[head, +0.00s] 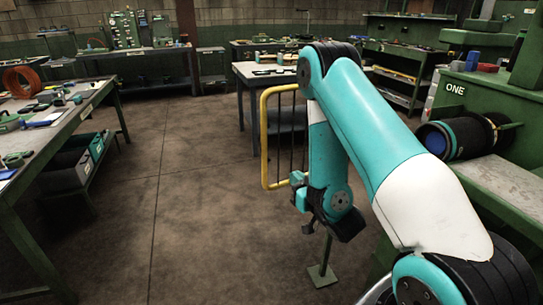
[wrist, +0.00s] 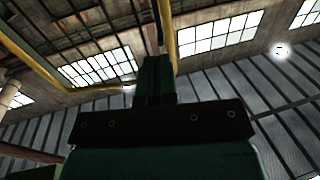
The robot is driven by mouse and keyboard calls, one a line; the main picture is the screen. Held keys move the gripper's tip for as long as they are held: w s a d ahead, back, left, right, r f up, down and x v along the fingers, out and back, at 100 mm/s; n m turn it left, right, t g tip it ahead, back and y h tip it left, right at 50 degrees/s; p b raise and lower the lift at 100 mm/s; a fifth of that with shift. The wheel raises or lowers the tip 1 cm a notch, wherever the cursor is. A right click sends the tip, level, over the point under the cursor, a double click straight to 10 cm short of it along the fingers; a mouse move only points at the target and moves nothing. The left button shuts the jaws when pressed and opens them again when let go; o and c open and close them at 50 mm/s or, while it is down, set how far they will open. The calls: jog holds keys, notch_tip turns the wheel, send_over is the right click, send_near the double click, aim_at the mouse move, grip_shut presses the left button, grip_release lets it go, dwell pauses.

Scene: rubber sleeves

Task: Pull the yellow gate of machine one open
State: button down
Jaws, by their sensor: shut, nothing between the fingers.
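The yellow gate (head: 264,135) is a tubular frame with dark upright bars, standing left of my arm in the head view. My arm hides its right part. Machine one (head: 455,89) is the green machine marked ONE at the right. My gripper (head: 298,180) is near the gate's lower right; whether it touches the gate I cannot tell. In the wrist view my gripper (wrist: 155,62) is shut and holds nothing. Yellow tubing of the gate (wrist: 170,45) shows just beyond the fingers and at upper left.
A green post foot (head: 321,274) stands on the floor below my gripper. A dark roller with a blue end (head: 436,139) lies at machine one. A workbench (head: 62,125) stands at left and a table (head: 252,72) behind the gate. The floor (head: 180,210) at left centre is clear.

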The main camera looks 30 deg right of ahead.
aim_at(268, 153)
jog(key=w+p, duration=0.8)
jog(key=w, duration=0.1)
jog(key=w+d+p, duration=0.1)
jog(key=w+p, duration=0.3)
jog(key=shift+w+p, duration=0.2)
jog(key=shift+p, duration=0.2)
